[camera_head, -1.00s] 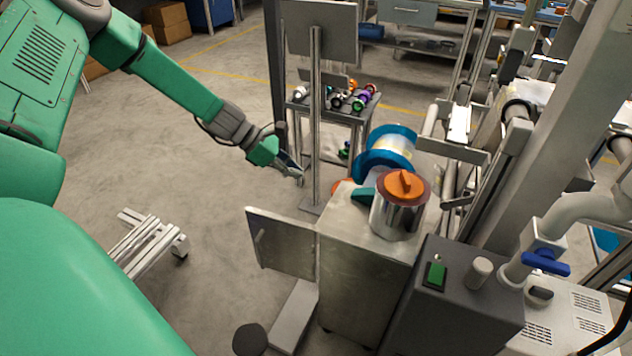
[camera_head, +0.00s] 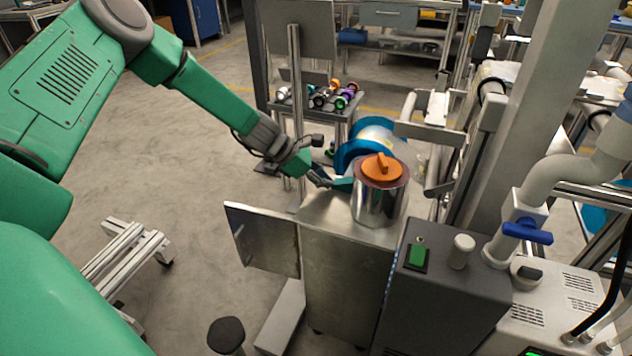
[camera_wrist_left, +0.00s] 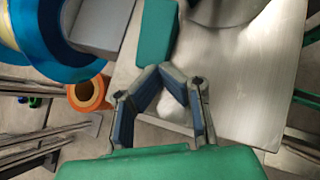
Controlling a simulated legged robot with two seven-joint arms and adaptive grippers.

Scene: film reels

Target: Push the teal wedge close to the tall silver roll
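The teal wedge (camera_head: 343,184) lies on the metal cabinet top, just left of the tall silver roll (camera_head: 378,204), which stands upright with an orange piece on top. A small gap seems to remain between them; the roll partly blocks the view. My left gripper (camera_head: 326,181) is at the wedge's left end. In the left wrist view, the wedge (camera_wrist_left: 157,32) lies straight ahead of my left gripper (camera_wrist_left: 160,70). Its fingertips are drawn together with nothing between them, at or very near the wedge's end; contact cannot be told. My right gripper is not in view.
A blue reel (camera_head: 352,150) stands behind the wedge. An orange ring-shaped roll (camera_wrist_left: 90,93) shows in the left wrist view. The cabinet top (camera_head: 325,207) is bare in front of the wedge. A dark control box (camera_head: 440,290) stands front right.

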